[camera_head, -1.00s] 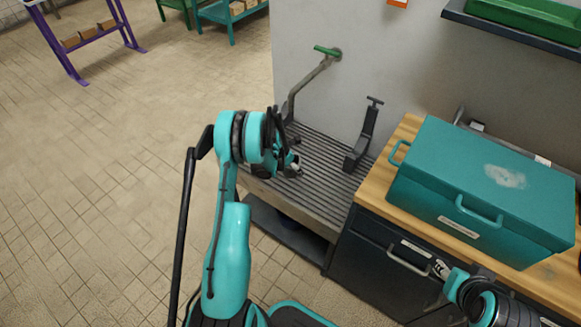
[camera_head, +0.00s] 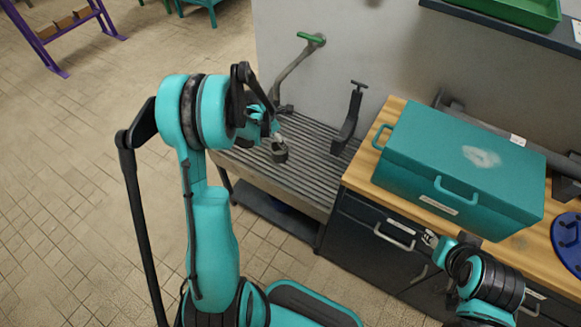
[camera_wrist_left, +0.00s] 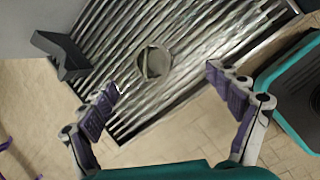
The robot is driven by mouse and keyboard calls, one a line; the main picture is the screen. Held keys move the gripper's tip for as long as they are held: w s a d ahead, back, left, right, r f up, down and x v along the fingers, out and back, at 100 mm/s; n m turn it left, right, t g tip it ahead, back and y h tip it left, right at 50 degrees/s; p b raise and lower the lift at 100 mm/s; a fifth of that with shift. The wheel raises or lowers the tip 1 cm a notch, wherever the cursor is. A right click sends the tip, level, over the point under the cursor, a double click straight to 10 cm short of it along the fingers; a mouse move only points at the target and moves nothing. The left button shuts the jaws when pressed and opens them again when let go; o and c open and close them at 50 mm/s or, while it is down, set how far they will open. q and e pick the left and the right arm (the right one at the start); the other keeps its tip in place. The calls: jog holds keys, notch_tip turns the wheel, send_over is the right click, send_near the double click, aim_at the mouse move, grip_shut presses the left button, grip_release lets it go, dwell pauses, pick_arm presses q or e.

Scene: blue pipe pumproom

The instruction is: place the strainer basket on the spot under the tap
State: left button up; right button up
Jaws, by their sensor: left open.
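The strainer basket (camera_head: 279,151), a small dark round cup, stands on the slatted drain bench. In the left wrist view the basket (camera_wrist_left: 154,63) shows as a round metal cup on the slats, just beyond my fingertips. My left gripper (camera_head: 270,134) is close to the basket, and its spread fingers in the left wrist view (camera_wrist_left: 164,79) hold nothing. The tap (camera_head: 294,70), with a green handle, comes from the wall behind the basket. Its spout end is partly hidden by my left arm. My right gripper (camera_head: 430,241) is small before the cabinet; its jaws are unclear.
The slatted bench (camera_head: 315,178) has free room around the basket. A black upright bracket (camera_head: 350,119) stands on its right part. A teal toolbox (camera_head: 455,160) fills much of the wooden counter (camera_head: 361,172). A blue round object (camera_head: 570,240) lies at the far right.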

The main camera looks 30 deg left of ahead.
pick_arm(q)
jog(key=s+d+r+m+t, duration=0.1)
jog(key=s+d+r+m, duration=0.45)
jog(key=r+m, duration=0.2)
jog(key=s+d+r+m, duration=0.5)
jog(key=d+r+m, duration=0.2)
jog(key=r, duration=0.1)
jog(key=s+d+r+m+t, duration=0.1)
jog(key=s+d+m, duration=0.5)
jog(key=s+m, duration=0.7)
jog(key=shift+d+r+m+t+y, duration=0.2)
jog(key=shift+r+m+t+y, duration=0.15)
jog(key=shift+m, duration=0.3)
